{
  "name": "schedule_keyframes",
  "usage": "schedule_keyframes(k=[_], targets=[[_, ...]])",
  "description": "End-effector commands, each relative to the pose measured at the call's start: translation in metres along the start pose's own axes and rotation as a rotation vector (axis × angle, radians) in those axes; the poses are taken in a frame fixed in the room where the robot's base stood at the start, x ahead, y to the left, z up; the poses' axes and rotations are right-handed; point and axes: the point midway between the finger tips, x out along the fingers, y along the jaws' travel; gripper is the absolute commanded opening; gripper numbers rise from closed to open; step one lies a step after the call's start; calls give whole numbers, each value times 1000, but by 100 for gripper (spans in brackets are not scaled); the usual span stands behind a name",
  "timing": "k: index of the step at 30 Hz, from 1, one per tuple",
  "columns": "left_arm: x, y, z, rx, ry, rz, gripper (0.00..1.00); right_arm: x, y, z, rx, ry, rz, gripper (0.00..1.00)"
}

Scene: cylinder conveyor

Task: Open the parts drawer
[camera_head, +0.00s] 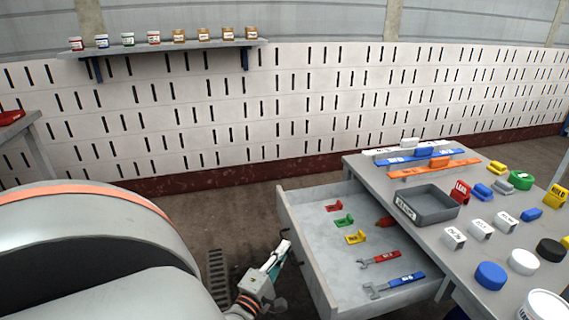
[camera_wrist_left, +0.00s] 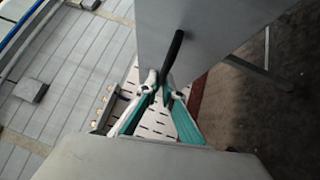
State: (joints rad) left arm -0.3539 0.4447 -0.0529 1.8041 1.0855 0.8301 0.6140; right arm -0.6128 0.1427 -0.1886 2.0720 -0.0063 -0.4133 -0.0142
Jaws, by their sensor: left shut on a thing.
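The grey parts drawer (camera_head: 296,236) is pulled out from the left side of the workbench, and its inside shows. My left gripper (camera_head: 281,249) is at the outer face of the drawer front. In the left wrist view, the left gripper (camera_wrist_left: 163,84) is shut on a dark bar handle (camera_wrist_left: 177,48) on the grey drawer front (camera_wrist_left: 215,22). My right gripper is in neither view.
The drawer holds red (camera_head: 334,208), green (camera_head: 344,221) and yellow (camera_head: 355,238) brackets, and red (camera_head: 380,258) and blue (camera_head: 394,284) wrenches. The grey workbench (camera_head: 400,235) carries a grey tray (camera_head: 428,205) and several coloured parts. A floor grate (camera_head: 218,278) lies left of the gripper.

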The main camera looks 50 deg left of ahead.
Motion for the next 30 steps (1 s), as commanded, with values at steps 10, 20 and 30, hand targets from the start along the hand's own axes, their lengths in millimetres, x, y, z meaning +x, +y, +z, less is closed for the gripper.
schedule_keyframes(k=[10,20,30], targets=[[0,0,0,0,0,-1,23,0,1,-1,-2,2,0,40],[-24,-1,0,1,0,-4,23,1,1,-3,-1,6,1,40],[-92,-1,0,1,0,-5,23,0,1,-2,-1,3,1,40]])
